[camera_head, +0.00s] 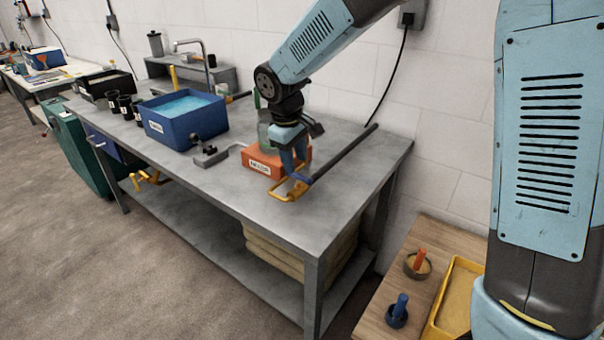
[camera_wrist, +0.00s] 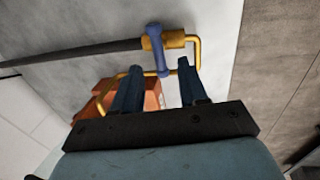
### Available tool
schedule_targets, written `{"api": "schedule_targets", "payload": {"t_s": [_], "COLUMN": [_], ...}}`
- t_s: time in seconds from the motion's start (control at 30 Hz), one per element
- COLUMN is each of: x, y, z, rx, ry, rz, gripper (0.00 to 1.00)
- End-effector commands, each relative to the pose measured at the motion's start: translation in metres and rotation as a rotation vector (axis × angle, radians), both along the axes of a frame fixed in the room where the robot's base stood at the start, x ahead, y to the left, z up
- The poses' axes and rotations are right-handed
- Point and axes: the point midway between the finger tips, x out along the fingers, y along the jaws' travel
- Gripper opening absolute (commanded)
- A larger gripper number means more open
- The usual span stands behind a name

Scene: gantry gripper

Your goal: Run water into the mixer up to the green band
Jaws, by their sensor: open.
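The orange mixer base (camera_head: 262,162), with a white label, stands on the grey metal bench. A greenish clear vessel (camera_head: 264,132) stands on it, partly hidden by my arm; I cannot make out a green band or its water level. My gripper (camera_head: 297,167) is open, fingers pointing down beside the mixer's right side. In the wrist view, a blue lever (camera_wrist: 157,50) on a yellow fitting lies just beyond my fingertips (camera_wrist: 160,78), with nothing seen gripped. A yellow bent rod (camera_wrist: 196,52) and a dark bar (camera_wrist: 75,52) join there. The orange base also shows behind the fingers (camera_wrist: 151,100).
A blue tub of water (camera_head: 158,127) stands left of the mixer, near a grey tap (camera_head: 207,58). A small grey fitting (camera_head: 208,157) lies between them. The dark bar (camera_head: 345,153) slants across the bench's right end. A wooden side table (camera_head: 388,290) stands lower right.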

Motion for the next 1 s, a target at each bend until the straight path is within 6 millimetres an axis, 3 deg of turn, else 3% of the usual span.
{"api": "schedule_targets", "payload": {"t_s": [0.3,0.77,1.0], "x": [0.007,0.009,0.009], "y": [-0.004,-0.005,-0.005], "z": [-0.045,-0.055,-0.055], "rx": [0.000,0.001,0.001], "ry": [0.001,-0.001,0.000], "rz": [0.000,-0.001,0.000], "gripper": [0.43,0.43,0.22]}}
